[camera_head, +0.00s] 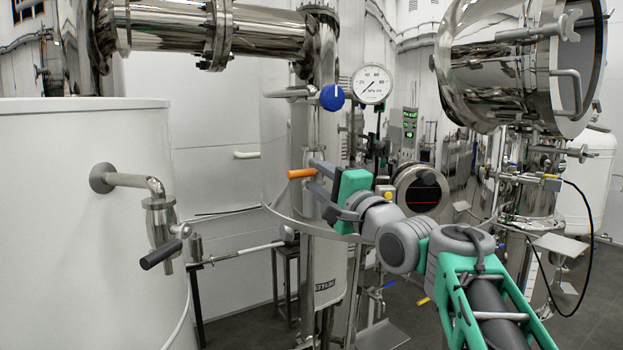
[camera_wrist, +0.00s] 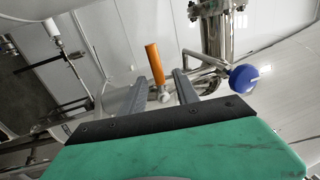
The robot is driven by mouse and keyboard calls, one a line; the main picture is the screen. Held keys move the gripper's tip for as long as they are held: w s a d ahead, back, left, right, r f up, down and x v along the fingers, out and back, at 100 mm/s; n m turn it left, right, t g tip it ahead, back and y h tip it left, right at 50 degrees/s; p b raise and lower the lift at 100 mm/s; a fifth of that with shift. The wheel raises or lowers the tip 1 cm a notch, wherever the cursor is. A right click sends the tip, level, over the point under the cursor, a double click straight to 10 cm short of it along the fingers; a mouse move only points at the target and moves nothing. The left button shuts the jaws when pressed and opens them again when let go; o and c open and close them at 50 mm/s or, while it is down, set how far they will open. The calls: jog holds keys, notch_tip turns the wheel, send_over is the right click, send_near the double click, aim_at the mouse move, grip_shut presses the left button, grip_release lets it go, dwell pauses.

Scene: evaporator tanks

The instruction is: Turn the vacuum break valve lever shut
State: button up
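An orange lever handle (camera_head: 301,173) sticks out to the left at the tips of my gripper (camera_head: 311,173), in front of a steel column. No label shows which valve it belongs to. In the wrist view the orange handle (camera_wrist: 154,62) stands between and beyond the two grey fingers of my gripper (camera_wrist: 159,77), with a silver ball-shaped end below it. My gripper is open, and gaps show on both sides of the handle. I cannot tell whether a finger touches it. The valve body is mostly hidden behind my gripper in the head view.
A blue round knob (camera_head: 332,97) and a pressure gauge (camera_head: 372,84) sit above my gripper. A white tank (camera_head: 80,220) with a black-handled tap (camera_head: 161,254) stands at left. A steel vessel with an open round door (camera_head: 520,65) is at upper right.

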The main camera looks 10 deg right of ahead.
jog(key=b+v, duration=0.1)
jog(key=v, duration=0.3)
jog(key=shift+s+d, duration=0.15)
jog(key=shift+s, duration=0.25)
